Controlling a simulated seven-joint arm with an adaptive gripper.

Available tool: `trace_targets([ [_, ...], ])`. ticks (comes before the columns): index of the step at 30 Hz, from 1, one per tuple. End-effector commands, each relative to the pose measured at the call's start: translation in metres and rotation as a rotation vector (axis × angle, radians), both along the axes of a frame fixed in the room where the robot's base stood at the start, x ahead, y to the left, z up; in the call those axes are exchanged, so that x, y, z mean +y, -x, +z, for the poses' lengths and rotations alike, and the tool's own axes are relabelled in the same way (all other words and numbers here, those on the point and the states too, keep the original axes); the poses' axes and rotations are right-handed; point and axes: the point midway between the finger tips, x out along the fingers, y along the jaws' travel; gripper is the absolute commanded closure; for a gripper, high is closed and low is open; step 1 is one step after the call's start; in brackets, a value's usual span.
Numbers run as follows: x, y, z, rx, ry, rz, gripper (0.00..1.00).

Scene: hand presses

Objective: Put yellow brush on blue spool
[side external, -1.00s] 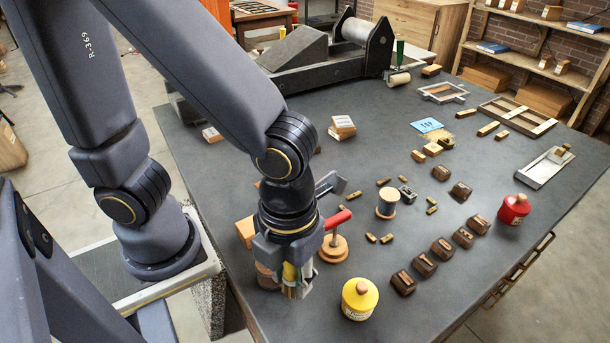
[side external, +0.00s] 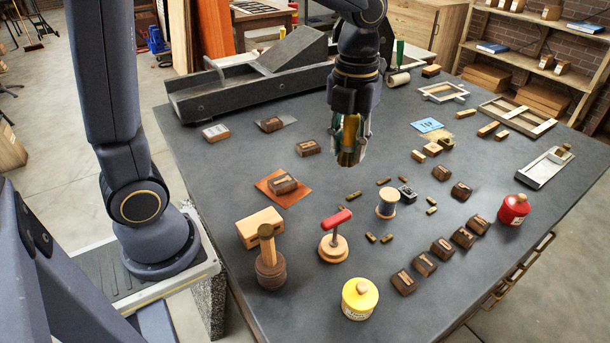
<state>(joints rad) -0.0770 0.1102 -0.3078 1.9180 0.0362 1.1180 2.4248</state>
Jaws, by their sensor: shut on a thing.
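My gripper (side external: 350,152) is raised above the table, left of and behind the blue spool in the picture. It is shut on the yellow brush (side external: 350,131), whose yellow part shows between the fingers. The fingers hide much of the brush. The blue spool (side external: 387,203) stands upright on the table, with a pale blue-grey winding and wooden ends. The brush and spool are apart.
Small brass-coloured pieces and a small metal block (side external: 407,194) lie around the spool. A grey press (side external: 252,80) is at the back.

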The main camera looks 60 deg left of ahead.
Motion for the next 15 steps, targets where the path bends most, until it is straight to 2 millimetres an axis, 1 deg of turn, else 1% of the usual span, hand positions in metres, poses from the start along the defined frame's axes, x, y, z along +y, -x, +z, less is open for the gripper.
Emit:
trace_targets([
  [3, -0.006, -0.03, -0.016, 0.004, 0.002, -0.003, 1.0],
  [8, -0.013, -0.074, -0.036, 0.003, 0.0, -0.002, 1.0],
  [9, -0.014, -0.08, -0.045, 0.006, 0.0, -0.002, 1.0],
  [12, -0.017, -0.096, -0.065, 0.004, 0.0, -0.002, 1.0],
  [15, -0.019, -0.107, -0.078, 0.001, 0.0, -0.002, 1.0],
])
